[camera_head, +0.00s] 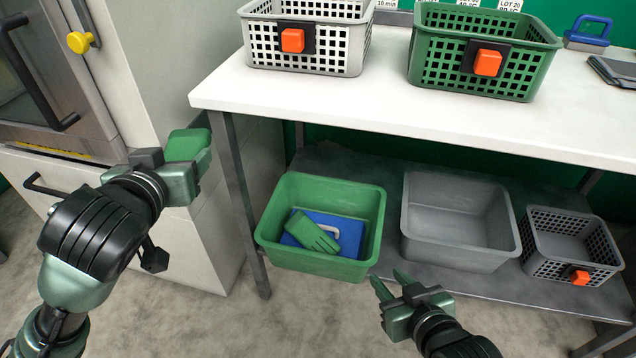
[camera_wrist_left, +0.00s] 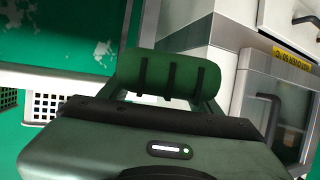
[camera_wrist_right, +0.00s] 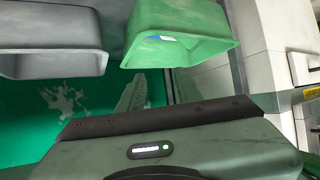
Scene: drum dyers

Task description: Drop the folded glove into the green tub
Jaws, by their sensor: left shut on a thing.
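My left gripper (camera_head: 184,168) is shut on a green folded bundle, the folded glove (camera_head: 187,145). It holds it up in front of the cabinet, left of and above the tub. In the left wrist view the folded glove (camera_wrist_left: 175,76) is a dark green roll with black stripes between the fingers. The green tub (camera_head: 273,220) stands on the lower shelf under the table. Another green glove (camera_head: 313,235), with fingers showing, lies in it on a blue thing with a pale handle. My right gripper (camera_head: 389,281) is open and empty, in front of the tub's right side.
A grey tub (camera_head: 420,225) and a grey basket (camera_head: 545,255) with an orange tag stand right of the green tub. White (camera_head: 345,45) and green (camera_head: 430,60) baskets stand on the white table (camera_head: 390,105). A table leg (camera_head: 238,185) is left of the tub.

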